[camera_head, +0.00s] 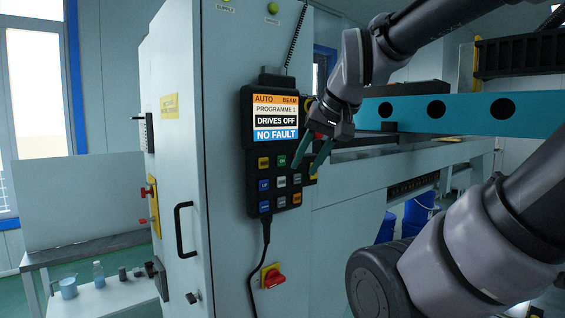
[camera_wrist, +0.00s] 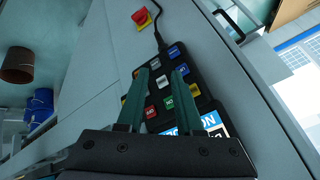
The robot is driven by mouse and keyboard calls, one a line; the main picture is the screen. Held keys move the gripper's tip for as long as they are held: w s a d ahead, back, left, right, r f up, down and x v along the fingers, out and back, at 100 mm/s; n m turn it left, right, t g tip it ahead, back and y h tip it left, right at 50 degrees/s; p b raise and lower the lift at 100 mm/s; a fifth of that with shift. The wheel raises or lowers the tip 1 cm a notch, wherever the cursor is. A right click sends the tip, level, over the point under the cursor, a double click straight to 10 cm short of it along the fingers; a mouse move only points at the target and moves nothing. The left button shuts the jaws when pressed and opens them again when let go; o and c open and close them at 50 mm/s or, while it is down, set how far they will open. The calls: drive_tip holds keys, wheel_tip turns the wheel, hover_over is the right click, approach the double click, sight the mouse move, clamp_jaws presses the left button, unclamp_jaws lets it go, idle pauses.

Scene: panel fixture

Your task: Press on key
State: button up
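The black control pendant (camera_head: 273,140) hangs on the grey cabinet front. Its screen (camera_head: 276,116) reads "AUTO BEAM", "PROGRAMME 1", "DRIVES OFF" and "NO FAULT". The green key (camera_head: 281,161), which I take for the on key, is in the top key row, right of a yellow key (camera_head: 264,162). In the wrist view the green key (camera_wrist: 169,103) shows between my fingers. My gripper (camera_head: 308,164) is open and empty, its two teal fingers pointing at the right part of the keypad. In the wrist view my gripper (camera_wrist: 160,74) spans the keys. I cannot tell whether the tips touch the pendant.
A black cable (camera_head: 266,245) hangs below the pendant. A red rotary switch (camera_head: 272,276) on a yellow plate is lower on the cabinet. A black door handle (camera_head: 180,230) juts out at left. A teal beam with round holes (camera_head: 436,109) lies at right, behind my arm.

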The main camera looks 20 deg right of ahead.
clamp_jaws()
idle(1.5)
